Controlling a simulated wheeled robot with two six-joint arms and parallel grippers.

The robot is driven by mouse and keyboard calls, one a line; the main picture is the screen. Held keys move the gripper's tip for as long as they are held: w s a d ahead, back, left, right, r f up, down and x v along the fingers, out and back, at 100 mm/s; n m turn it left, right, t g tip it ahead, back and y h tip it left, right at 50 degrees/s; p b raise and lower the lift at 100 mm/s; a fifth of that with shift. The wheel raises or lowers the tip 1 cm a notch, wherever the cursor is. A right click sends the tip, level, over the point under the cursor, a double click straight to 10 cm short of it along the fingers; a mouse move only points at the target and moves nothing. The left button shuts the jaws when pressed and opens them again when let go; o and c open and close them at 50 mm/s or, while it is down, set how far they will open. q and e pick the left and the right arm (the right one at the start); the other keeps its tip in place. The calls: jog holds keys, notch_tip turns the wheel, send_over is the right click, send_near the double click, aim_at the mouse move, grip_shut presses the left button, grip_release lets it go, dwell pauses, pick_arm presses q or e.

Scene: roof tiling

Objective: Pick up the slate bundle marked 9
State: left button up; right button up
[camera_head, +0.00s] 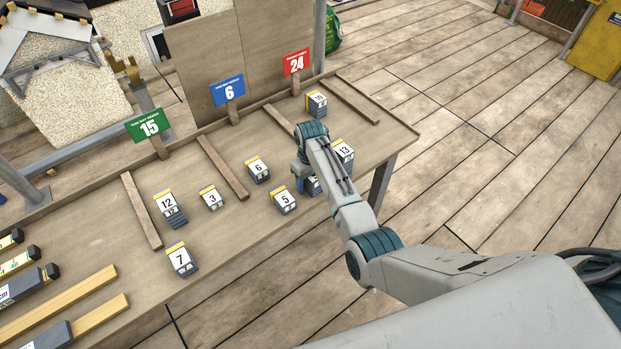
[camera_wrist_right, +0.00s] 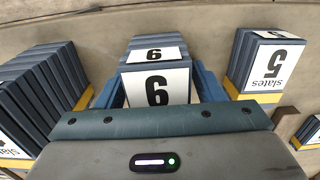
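In the right wrist view the slate bundle marked 9 (camera_wrist_right: 157,85) stands in the middle. Its white label appears upside down there, so the number looks like a 6. My right gripper (camera_wrist_right: 158,92) has one blue finger on each side of this bundle, close to it; I cannot tell whether they press on it. In the head view my right gripper (camera_head: 303,170) is down over the bench between the bundles marked 5 and 13, and my arm hides most of the bundle (camera_head: 314,186) there. My left gripper is not in view.
The bundle marked 5 (camera_head: 285,201) is close beside, also in the wrist view (camera_wrist_right: 262,66); bundle 13 (camera_head: 343,151) is behind. Bundles 6 (camera_head: 258,169), 3 (camera_head: 211,198), 12 (camera_head: 170,208) and 7 (camera_head: 181,260) stand left on the bench (camera_head: 240,245). Wooden strips divide it.

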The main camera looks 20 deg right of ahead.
jog(key=c, duration=1)
jog(key=shift+c, duration=0.2)
jog(key=shift+w+r, duration=0.1)
jog(key=shift+r, duration=0.05)
